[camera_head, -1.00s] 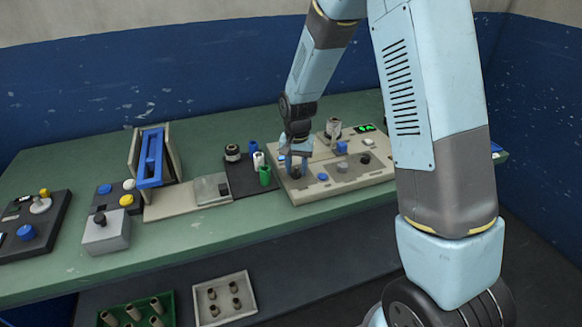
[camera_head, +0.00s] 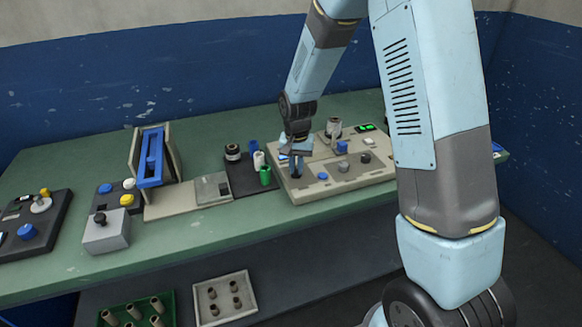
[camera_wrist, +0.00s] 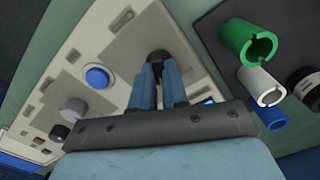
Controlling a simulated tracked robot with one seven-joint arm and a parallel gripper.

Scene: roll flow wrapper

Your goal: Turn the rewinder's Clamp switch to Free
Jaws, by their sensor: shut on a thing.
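The rewinder (camera_head: 322,186) is a beige panel box on the right of the bench, with several knobs and buttons on top. My gripper (camera_head: 296,186) is over the panel's left front part. In the wrist view my gripper (camera_wrist: 158,68) has its two blue fingers pointing at a small black knob (camera_wrist: 159,57) on a grey plate, and they are shut on it. The fingers hide part of the knob. I cannot read the labels, so I cannot tell the knob's setting.
A blue button (camera_wrist: 98,77) and a grey knob (camera_wrist: 74,110) sit beside the held knob. Green (camera_wrist: 248,43), white (camera_wrist: 262,87) and blue (camera_wrist: 272,118) rolls stand on a dark mat close by. A spool (camera_head: 333,128) stands at the panel's back.

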